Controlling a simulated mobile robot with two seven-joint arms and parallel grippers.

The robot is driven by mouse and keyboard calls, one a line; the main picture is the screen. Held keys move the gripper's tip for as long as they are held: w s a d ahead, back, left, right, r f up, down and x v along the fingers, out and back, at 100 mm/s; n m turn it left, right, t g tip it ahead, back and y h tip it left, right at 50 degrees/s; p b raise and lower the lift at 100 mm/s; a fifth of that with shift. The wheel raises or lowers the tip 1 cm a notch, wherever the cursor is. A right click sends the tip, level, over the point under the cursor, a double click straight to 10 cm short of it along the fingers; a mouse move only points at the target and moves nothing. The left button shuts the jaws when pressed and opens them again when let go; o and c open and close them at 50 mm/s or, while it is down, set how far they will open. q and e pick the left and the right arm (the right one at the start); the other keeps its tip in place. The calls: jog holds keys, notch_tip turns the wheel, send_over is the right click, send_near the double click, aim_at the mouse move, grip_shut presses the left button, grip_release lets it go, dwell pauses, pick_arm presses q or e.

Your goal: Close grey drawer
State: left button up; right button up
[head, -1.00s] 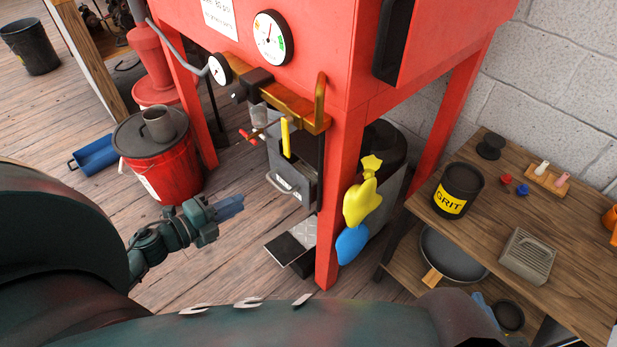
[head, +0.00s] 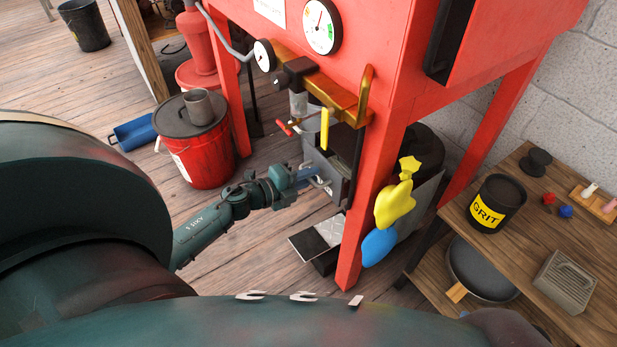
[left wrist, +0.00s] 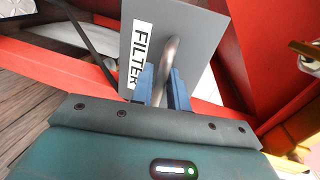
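The grey drawer (head: 322,170) is low under the red cabinet, left of the cabinet's front leg; it seems to stand out from its dark housing. In the left wrist view its flat grey front (left wrist: 188,35) carries a white FILTER label (left wrist: 139,58) and a curved metal handle (left wrist: 168,55). My left gripper (head: 308,175) is at the drawer front. In the left wrist view its blue fingers (left wrist: 162,85) stand close on both sides of the handle and appear shut on it. The finger contact is partly hidden. My right gripper is out of view.
A red bucket (head: 205,155) stands left. A wooden bench (head: 533,225) is at right.

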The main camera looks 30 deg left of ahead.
pick_arm(q)
jog(key=shift+w, duration=0.1)
jog(key=shift+c, duration=0.5)
grip_shut()
jog(key=shift+d, duration=0.1)
jog(key=x, duration=0.3)
jog(key=shift+w+r, duration=0.25)
jog(key=shift+r, duration=0.1)
jog(key=shift+d, duration=0.1)
jog(key=shift+o, duration=0.5)
grip_release()
jog(key=shift+w, duration=0.1)
